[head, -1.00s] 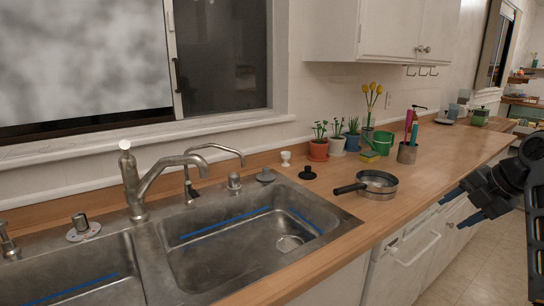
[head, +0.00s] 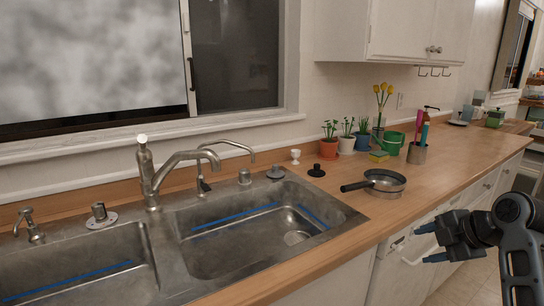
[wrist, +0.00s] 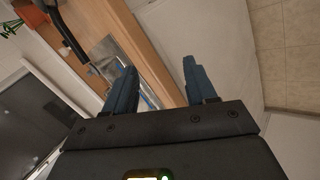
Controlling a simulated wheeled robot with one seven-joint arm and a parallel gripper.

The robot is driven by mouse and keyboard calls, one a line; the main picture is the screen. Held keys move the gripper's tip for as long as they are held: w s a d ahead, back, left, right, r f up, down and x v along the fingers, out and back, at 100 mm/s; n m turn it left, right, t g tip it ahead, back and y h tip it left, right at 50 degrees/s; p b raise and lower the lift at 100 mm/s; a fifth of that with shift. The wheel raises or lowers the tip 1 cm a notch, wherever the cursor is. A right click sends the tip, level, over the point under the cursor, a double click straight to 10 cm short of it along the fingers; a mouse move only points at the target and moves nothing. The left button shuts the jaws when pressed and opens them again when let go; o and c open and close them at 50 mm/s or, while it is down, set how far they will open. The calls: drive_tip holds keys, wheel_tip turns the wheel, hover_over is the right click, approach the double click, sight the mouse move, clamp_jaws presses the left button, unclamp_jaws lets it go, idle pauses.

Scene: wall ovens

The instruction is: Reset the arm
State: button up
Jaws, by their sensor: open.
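My gripper (head: 430,243) is at the right of the head view, in front of the white cabinet fronts and below the counter edge. Its two blue fingers are apart with nothing between them. In the wrist view my gripper (wrist: 157,85) also shows open and empty, with the wooden counter edge and white cabinet front beyond it. My arm is folded at the right side of the head view.
A wooden counter (head: 440,165) holds a dark-handled pan (head: 385,182), several potted plants, a green watering can (head: 393,142) and a utensil cup (head: 417,153). A metal double sink (head: 245,240) is at left. Floor (head: 480,275) shows at lower right.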

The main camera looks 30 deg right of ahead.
drive_tip(key=s+a+f+m+t, duration=0.1)
drive_tip(key=s+a+f+m, duration=0.2)
drive_tip(key=a, duration=0.5)
drive_tip(key=s+a+f+m+t+h, duration=0.1)
drive_tip(key=s+a+f+m, duration=0.15)
drive_tip(key=a+f, duration=0.45)
drive_tip(key=s+a+f+m, duration=0.1)
drive_tip(key=a+f+m, duration=0.2)
drive_tip(key=a, duration=0.5)
drive_tip(key=s+a+r+m+t, duration=0.2)
drive_tip(key=s+a+m, duration=0.2)
drive_tip(key=s+a, duration=0.5)
drive_tip(key=s+a+r+m+t, duration=0.1)
drive_tip(key=s+r, duration=0.3)
drive_tip(key=s, duration=0.3)
drive_tip(key=s+a+r+t+y, duration=0.1)
drive_tip(key=s+r, duration=0.4)
drive_tip(key=s, duration=0.2)
drive_tip(key=shift+s+r+m+t, duration=0.2)
drive_tip(key=shift+m+t, duration=0.1)
drive_tip(key=shift+m, duration=0.05)
